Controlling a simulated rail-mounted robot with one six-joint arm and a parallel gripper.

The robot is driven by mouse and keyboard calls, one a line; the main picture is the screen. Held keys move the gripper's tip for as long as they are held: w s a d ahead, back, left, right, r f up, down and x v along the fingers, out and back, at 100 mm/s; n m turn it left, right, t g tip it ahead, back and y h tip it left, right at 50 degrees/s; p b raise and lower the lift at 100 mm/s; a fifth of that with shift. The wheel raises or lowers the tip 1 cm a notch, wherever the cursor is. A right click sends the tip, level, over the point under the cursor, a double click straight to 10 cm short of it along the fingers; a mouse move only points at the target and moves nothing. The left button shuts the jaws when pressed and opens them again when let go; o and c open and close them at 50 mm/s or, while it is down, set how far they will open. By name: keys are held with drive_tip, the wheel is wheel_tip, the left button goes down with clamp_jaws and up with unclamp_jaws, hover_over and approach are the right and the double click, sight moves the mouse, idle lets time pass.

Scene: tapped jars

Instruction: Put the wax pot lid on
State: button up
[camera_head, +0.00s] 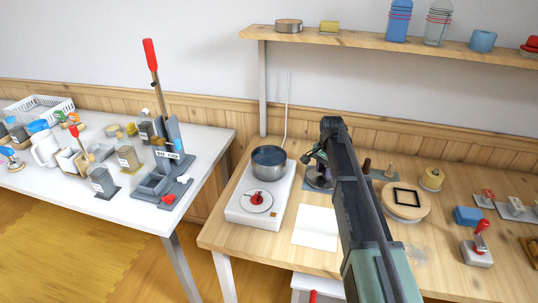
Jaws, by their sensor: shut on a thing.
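The wax pot (269,158) is a round blue-grey pot standing on a white hot plate (250,214), left of my arm. Its top is open, with a blue inside showing. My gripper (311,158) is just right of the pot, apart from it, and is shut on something. Directly below the fingers is a dark purplish round thing (319,180), which looks like the lid. The arm partly hides it, and I cannot see the grip itself clearly.
A white sheet (316,228) lies on the wooden bench in front. A thin pale rod rises behind the pot. A shelf (390,40) runs above. A white table is at left.

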drive_tip(key=shift+r+p, duration=3.05)
drive_tip(key=shift+r, duration=0.25)
